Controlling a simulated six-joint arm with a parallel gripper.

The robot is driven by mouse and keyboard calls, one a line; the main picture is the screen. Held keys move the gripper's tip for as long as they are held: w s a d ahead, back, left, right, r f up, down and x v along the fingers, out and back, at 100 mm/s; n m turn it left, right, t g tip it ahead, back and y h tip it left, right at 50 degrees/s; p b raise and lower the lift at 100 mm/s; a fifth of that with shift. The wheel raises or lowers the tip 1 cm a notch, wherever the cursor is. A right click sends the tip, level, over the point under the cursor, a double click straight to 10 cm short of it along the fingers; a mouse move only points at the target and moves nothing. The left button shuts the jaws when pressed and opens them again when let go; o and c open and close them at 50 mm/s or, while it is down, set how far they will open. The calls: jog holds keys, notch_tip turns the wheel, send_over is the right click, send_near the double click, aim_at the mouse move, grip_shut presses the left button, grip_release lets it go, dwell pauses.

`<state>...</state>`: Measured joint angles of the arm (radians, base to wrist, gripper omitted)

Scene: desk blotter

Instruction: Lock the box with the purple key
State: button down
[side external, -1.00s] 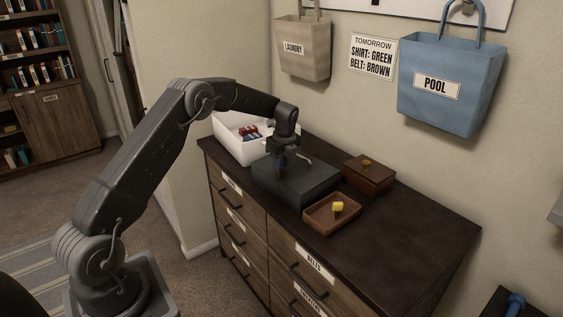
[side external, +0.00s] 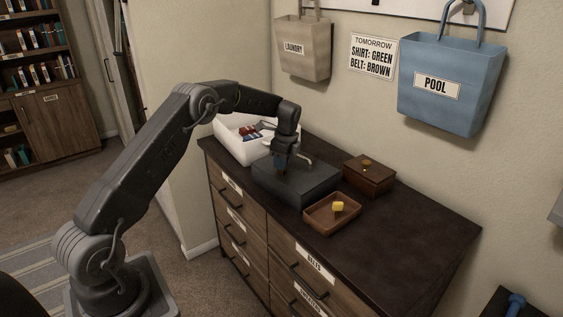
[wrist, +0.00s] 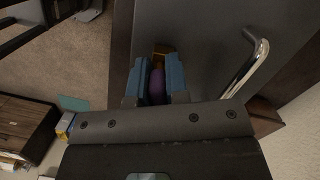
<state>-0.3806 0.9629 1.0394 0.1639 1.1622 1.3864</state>
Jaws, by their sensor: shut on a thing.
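The dark grey box (side external: 308,183) sits on the dresser top with a bent silver handle (wrist: 246,64) on its lid. My gripper (side external: 280,165) points down over the left part of the lid. In the wrist view its blue fingers (wrist: 156,76) are shut on the purple key (wrist: 157,86), whose purple part shows between them. A brass-coloured piece (wrist: 162,53) shows just beyond the fingertips; I cannot tell whether it is the key's shaft or part of the lock. Whether the key is in the box is hidden.
A white bin (side external: 232,146) with red and blue items stands behind the box at left. A wooden tray (side external: 318,222) with a yellow object (side external: 338,206) and a lidded wooden box (side external: 370,180) stand to the right. The dresser top (side external: 410,235) is clear at right.

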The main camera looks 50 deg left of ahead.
jog(key=c, duration=1)
grip_release()
jog(key=shift+c, duration=0.2)
notch_tip(320, 180, up, 14)
jog(key=w+d, duration=0.1)
jog(key=d, duration=0.1)
